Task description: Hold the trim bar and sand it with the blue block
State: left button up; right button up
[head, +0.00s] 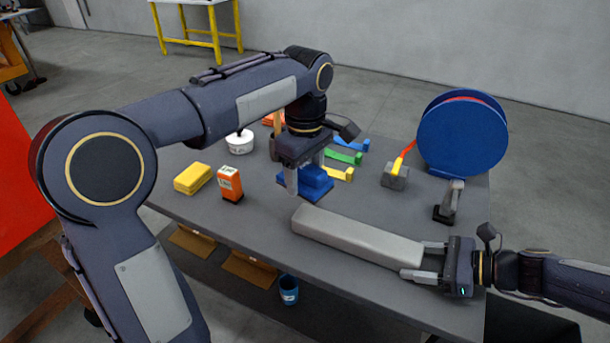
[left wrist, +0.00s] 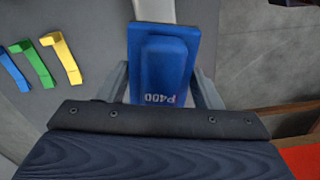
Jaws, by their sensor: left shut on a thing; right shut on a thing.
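The trim bar (head: 357,237) is a long pale grey bar lying lengthwise on the grey table. My right gripper (head: 424,262) is shut on its right end. The blue block (head: 316,181) is in my left gripper (head: 306,180), near the bar's far left end; I cannot tell from the head view whether it touches the bar. In the left wrist view the blue block (left wrist: 163,62) is marked P400 and sits between both fingers of my left gripper (left wrist: 165,88). A part of the pale bar (left wrist: 154,10) shows just beyond the block.
A yellow block (head: 193,178), an orange box (head: 230,184) and a white tub (head: 240,142) stand left. A big blue reel (head: 462,135), a grey block (head: 395,176) and a dark tool (head: 449,203) stand right.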

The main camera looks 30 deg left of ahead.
jog(key=o, duration=1.3)
jog(key=shift+c, duration=0.2)
jog(key=v, duration=1.2)
jog(key=shift+f, duration=0.1)
